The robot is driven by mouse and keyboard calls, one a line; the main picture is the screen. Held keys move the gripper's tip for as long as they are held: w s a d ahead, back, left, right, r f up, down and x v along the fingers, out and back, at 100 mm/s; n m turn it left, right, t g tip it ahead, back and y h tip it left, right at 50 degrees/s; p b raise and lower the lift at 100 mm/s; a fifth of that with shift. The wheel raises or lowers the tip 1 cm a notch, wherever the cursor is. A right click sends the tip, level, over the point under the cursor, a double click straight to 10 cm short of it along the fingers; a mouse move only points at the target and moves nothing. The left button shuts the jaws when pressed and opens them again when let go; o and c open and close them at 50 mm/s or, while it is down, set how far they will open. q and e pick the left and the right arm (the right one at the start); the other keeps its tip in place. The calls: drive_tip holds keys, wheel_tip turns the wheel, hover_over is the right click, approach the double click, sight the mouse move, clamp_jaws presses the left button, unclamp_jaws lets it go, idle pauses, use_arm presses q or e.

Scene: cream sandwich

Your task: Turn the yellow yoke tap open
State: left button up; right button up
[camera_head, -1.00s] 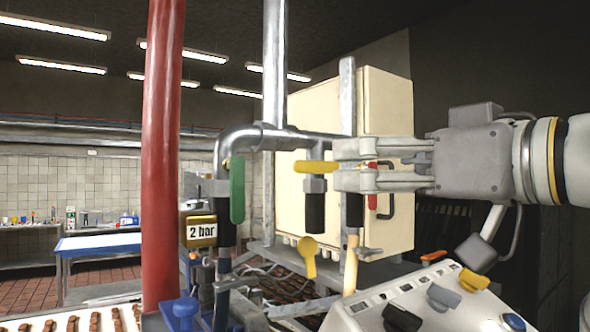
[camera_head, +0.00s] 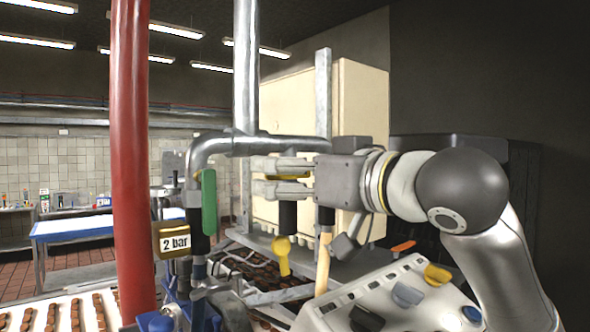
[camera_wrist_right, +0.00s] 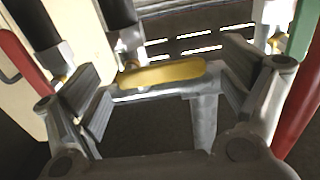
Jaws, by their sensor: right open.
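The yellow tap handle (camera_wrist_right: 162,73) is a flat, rounded bar on the steel pipework. In the right wrist view it lies crosswise between the two fingers of my right gripper, with dark space on both sides. In the head view my right gripper (camera_head: 256,177) reaches in from the right at the tap, its fingers above and below the handle, which they mostly hide. The gripper is open, and I see no clear contact. The black outlet (camera_head: 288,215) hangs below the fingers. My left gripper is not in view.
A green lever (camera_head: 209,202) hangs left of the tap, near a "2 bar" tag (camera_head: 174,242) and a red pipe (camera_head: 130,150). A lower yellow handle (camera_head: 282,254) sits beneath. A cream cabinet (camera_head: 362,90) stands behind, and a control panel (camera_head: 385,295) is below.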

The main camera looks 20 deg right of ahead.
drive_tip(key=c, duration=1)
drive_tip(key=shift+c, duration=0.2)
drive_tip(key=shift+f, duration=0.1)
drive_tip(key=shift+w+d+f+n, duration=0.2)
drive_tip(key=shift+d+f+n, duration=0.3)
drive_tip(key=shift+n, duration=2.45)
drive_tip(key=shift+w+d+f+n, duration=0.15)
drive_tip(key=shift+d+f+n, duration=0.3)
drive_tip(key=shift+n, duration=2.55)
drive_tip(key=shift+w+d+f+n, duration=0.2)
drive_tip(key=shift+d+f+n, duration=0.3)
drive_tip(key=shift+n, duration=2.45)
drive_tip(key=shift+a+f, duration=0.15)
drive_tip(key=o, duration=0.9)
drive_tip(key=shift+o, duration=0.7)
